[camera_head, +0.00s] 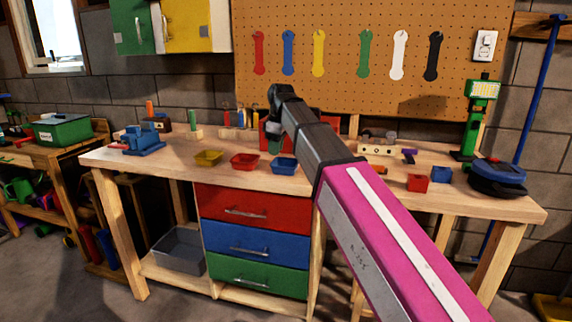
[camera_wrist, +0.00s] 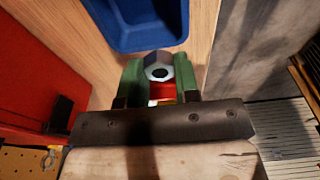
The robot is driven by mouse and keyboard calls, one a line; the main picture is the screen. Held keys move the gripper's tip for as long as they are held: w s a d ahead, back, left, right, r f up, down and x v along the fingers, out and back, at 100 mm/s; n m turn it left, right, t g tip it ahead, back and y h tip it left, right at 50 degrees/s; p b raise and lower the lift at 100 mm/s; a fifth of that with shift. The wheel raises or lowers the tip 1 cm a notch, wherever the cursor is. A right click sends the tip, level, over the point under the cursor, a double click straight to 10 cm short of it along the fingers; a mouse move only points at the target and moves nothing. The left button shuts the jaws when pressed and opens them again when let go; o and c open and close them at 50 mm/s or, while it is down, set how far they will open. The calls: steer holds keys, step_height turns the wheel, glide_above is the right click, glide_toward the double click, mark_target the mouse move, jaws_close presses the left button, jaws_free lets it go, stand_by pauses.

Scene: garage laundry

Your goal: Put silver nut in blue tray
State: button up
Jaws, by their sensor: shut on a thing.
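In the wrist view, my gripper (camera_wrist: 158,78) has green fingers shut on the silver nut (camera_wrist: 153,62), a pale ring with a dark hole. The blue tray (camera_wrist: 150,42) lies just beyond the fingertips at the top of that view. The nut is apart from the tray's inside in the picture. In the head view, my gripper (camera_head: 275,146) hangs over the bench, close behind the blue tray (camera_head: 284,166). The nut cannot be made out there.
A red tray (camera_head: 244,161) and a yellow tray (camera_head: 208,158) stand left of the blue one. A red bin (camera_head: 329,130) is behind my arm. A blue vise (camera_head: 142,140) sits at the left. Small red (camera_head: 417,183) and blue (camera_head: 441,174) containers stand at the right.

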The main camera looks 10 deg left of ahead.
steer(key=d+f, duration=0.1)
steer(key=w+d+f, duration=0.1)
steer(key=d, duration=0.1)
steer(key=shift+d+f, duration=0.1)
steer(key=shift+d, duration=0.05)
steer(key=shift+f, duration=1.9)
steer(key=shift+f, duration=0.15)
steer(key=o, duration=0.6)
steer(key=shift+o, duration=0.2)
step_height(320, 180, up, 12)
steer(key=d, duration=0.1)
steer(key=shift+d, duration=0.25)
